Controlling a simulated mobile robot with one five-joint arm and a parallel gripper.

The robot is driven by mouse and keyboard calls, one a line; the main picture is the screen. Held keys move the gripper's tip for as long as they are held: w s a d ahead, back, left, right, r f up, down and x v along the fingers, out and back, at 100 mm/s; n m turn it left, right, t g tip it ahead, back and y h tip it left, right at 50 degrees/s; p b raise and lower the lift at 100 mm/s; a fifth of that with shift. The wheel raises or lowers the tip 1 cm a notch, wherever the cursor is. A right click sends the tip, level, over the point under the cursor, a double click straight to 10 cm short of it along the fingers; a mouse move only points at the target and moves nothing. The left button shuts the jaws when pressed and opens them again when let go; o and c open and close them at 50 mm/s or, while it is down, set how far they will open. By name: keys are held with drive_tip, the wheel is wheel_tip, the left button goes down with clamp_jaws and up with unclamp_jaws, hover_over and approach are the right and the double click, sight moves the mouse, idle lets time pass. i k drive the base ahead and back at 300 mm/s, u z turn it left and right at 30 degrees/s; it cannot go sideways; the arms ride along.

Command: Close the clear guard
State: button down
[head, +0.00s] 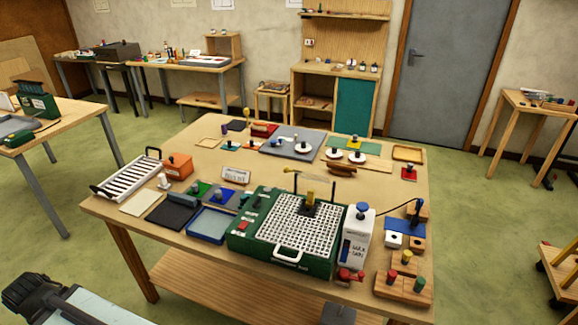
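A green bench machine (240,243) with a white grid top (283,224) stands at the front middle of the work table. A brass-coloured piece (310,195) on a dark block stands at the back of the grid. A white handle (289,255) shows at the machine's front edge. I cannot clearly make out a clear guard or its angle; thin dark lines show above the back of the grid. A dark part of mine shows at the bottom left. I see no gripper fingertips, and nothing of mine touches the machine.
A white bottle (357,235) stands close to the machine's right side. A wooden block with coloured knobs (403,284) is further right. A blue tray (209,224) and an orange box (178,166) lie to the left.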

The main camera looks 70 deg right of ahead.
sight(301, 175)
drive_tip(key=z, duration=0.2)
drive_tip(key=i, duration=1)
drive_tip(key=z, duration=0.05)
